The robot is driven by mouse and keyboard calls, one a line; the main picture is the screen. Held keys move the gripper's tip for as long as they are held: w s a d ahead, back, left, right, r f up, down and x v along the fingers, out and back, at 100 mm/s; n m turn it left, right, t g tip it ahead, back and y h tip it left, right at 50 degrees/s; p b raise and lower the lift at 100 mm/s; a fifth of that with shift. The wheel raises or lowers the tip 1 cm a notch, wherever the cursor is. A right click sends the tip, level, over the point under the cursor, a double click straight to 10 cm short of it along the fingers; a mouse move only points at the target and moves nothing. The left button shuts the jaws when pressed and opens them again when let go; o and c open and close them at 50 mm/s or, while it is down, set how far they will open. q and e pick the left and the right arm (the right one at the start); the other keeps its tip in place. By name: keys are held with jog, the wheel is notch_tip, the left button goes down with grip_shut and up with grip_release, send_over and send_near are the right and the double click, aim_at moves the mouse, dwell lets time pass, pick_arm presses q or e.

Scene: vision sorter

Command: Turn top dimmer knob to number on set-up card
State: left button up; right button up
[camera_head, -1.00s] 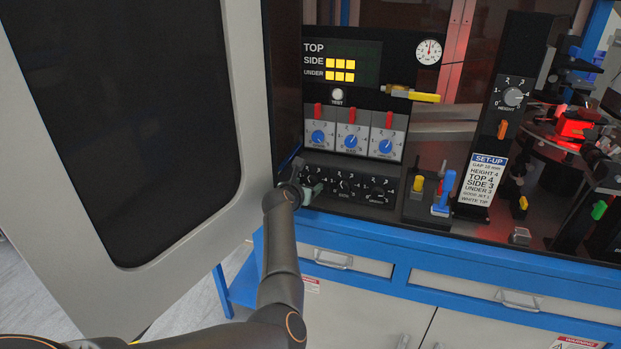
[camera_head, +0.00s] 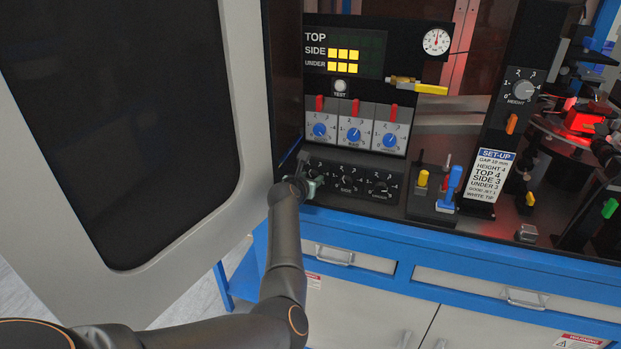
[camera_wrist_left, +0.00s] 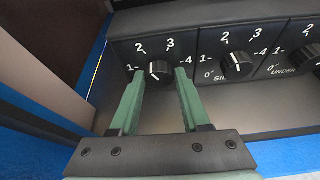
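The top dimmer knob (camera_wrist_left: 159,70) is the leftmost black knob on the dimmer panel (camera_head: 336,168), with a scale around it showing 1 to 4. Its white pointer mark looks roughly upright, but the exact reading is unclear. My left gripper (camera_wrist_left: 160,75) has its green fingers on either side of this knob, with small gaps visible. In the head view my left gripper (camera_head: 312,186) covers most of the knob. The set-up card (camera_head: 491,175) reads TOP 4, SIDE 3, UNDER 3. On the display (camera_head: 372,55), the TOP row is dark; SIDE and UNDER show three yellow squares each. My right gripper is not in view.
The side knob (camera_wrist_left: 237,64) and under knob (camera_head: 381,188) sit to the right. Blue dials (camera_head: 354,134) with red switches are above. A large open door (camera_head: 243,195) stands left of my arm. Yellow and blue levers (camera_head: 448,190) stand further right.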

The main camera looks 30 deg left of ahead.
pick_arm(q)
grip_shut()
dwell(0.4)
jog(key=m+y, duration=0.1)
jog(key=m, duration=0.1)
jog(key=shift+w+d+m+y, duration=0.1)
jog(key=shift+d+m+y, duration=0.1)
jog(key=shift+m+y, duration=0.9)
jog(key=shift+m, duration=0.3)
jog(key=shift+o, duration=2.3)
grip_release()
